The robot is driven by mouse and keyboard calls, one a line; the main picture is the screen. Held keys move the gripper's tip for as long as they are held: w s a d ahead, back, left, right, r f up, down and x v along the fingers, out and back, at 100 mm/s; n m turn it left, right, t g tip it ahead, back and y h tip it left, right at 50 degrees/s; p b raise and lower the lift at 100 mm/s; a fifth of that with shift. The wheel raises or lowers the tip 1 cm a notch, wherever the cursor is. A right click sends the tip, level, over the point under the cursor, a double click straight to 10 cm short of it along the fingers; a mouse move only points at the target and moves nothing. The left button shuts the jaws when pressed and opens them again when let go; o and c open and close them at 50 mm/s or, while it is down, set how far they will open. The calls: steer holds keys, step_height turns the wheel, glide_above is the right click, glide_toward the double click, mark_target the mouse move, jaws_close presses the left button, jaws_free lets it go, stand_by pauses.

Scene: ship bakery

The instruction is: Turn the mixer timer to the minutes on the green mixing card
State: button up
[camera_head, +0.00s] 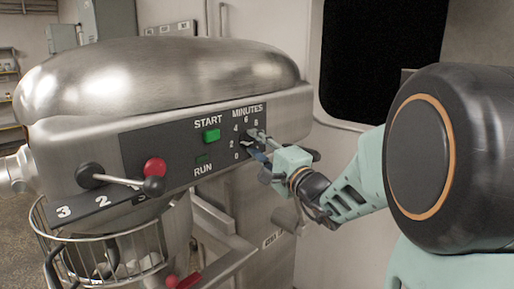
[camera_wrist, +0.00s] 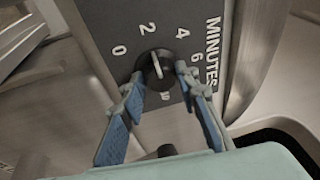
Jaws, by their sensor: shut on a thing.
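The mixer timer knob (camera_wrist: 156,68) is a dark round dial with a pale pointer line, set among white numbers under the word MINUTES. In the wrist view its pale line appears to lie toward the 2. My gripper (camera_wrist: 159,76) has its blue-padded fingers on either side of the knob and is shut on it. In the head view my gripper (camera_head: 258,145) reaches the dial from the right and partly covers it. The 8 is hidden by a finger in the wrist view. I see no green mixing card in either view.
The steel mixer (camera_head: 160,80) carries a green START button (camera_head: 211,136), a red knob (camera_head: 155,168) and a black-ended speed lever (camera_head: 125,180) left of the timer. A wire bowl guard (camera_head: 100,262) is below. A dark window (camera_head: 380,60) is behind my arm.

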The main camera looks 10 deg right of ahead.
steer(key=m, duration=0.3)
steer(key=shift+a+r+m+g+h, duration=0.2)
steer(key=shift+r+m+g+h, duration=0.2)
steer(key=m+g+y+p, duration=0.1)
steer(key=m+g+p, duration=0.1)
steer(key=m+p, duration=0.4)
steer(key=m+g+y+p, duration=0.1)
steer(key=m+g+p, duration=0.1)
steer(key=m+p, duration=0.4)
steer(key=r+m+g+y+p, duration=0.1)
steer(key=m+g+y+p, duration=0.1)
steer(key=m+p, duration=0.5)
steer(key=shift+w+d+p, duration=0.35)
steer(key=shift+d+p, duration=0.05)
steer(key=shift+p, duration=2.6)
steer(key=o, duration=1.2)
steer(key=shift+f+g, duration=0.15)
steer(key=shift+g, duration=0.15)
steer(key=shift+c, duration=0.2)
steer(key=shift+f, duration=0.1)
